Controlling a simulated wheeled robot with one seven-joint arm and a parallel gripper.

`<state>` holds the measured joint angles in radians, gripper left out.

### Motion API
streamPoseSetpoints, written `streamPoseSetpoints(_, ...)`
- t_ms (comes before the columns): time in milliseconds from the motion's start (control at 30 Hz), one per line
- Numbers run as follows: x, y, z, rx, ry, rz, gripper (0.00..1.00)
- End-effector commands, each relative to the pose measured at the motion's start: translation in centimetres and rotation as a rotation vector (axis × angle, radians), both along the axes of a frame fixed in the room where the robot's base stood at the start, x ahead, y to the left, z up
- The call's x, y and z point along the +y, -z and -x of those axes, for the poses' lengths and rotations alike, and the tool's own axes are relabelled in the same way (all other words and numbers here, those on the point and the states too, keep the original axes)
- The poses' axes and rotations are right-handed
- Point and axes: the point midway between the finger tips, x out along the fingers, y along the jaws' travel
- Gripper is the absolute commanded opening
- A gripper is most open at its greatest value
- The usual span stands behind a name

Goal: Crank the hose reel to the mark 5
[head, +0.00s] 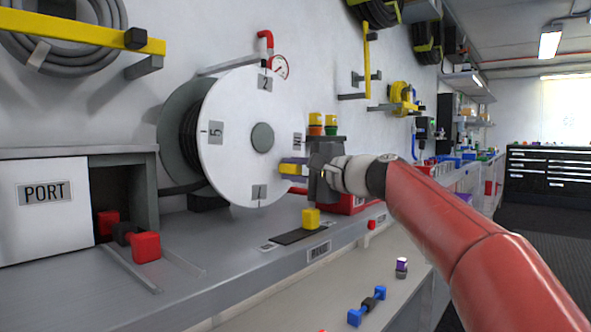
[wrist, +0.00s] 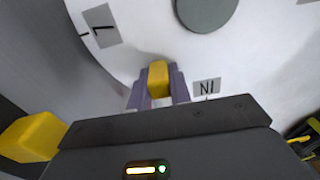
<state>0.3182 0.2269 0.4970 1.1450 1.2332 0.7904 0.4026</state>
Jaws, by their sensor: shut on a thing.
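The hose reel (head: 235,165) has a white round face with a grey hub and stands on the bench against the wall. Its face carries grey labels: a sideways 5 (head: 216,132) at the left, a 2 (head: 264,82) at the top, one like a 1 (head: 259,191) at the bottom, and one I cannot read surely at the right. My gripper (head: 292,168) is at the lower right of the face, shut on the yellow crank handle (wrist: 158,78). In the wrist view the fingers (wrist: 157,94) sit on both sides of the handle. A fixed pointer is not clear.
A yellow block (head: 311,218) stands on the bench below my gripper. A red pipe and gauge (head: 280,66) are above the reel. A blue-ended part (head: 368,306) lies lower down.

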Motion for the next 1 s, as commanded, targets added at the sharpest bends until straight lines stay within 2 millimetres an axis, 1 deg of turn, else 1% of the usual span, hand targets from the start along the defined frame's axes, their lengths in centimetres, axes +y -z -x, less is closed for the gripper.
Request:
streamPoseSetpoints(367,0.0,0.1,0.0,0.004,0.0,-0.002,0.0)
streamPoseSetpoints(400,0.0,0.1,0.0,0.004,0.0,-0.002,0.24)
streamPoseSetpoints(533,0.0,0.1,0.0,0.003,0.0,-0.001,0.41)
streamPoseSetpoints(833,-0.1,0.1,0.1,0.002,0.0,-0.001,0.42)
streamPoseSetpoints(933,-0.8,0.1,0.6,0.002,0.003,0.0,0.42)
streamPoseSetpoints(1000,-1.7,0.2,1.2,0.001,0.005,0.001,0.42)
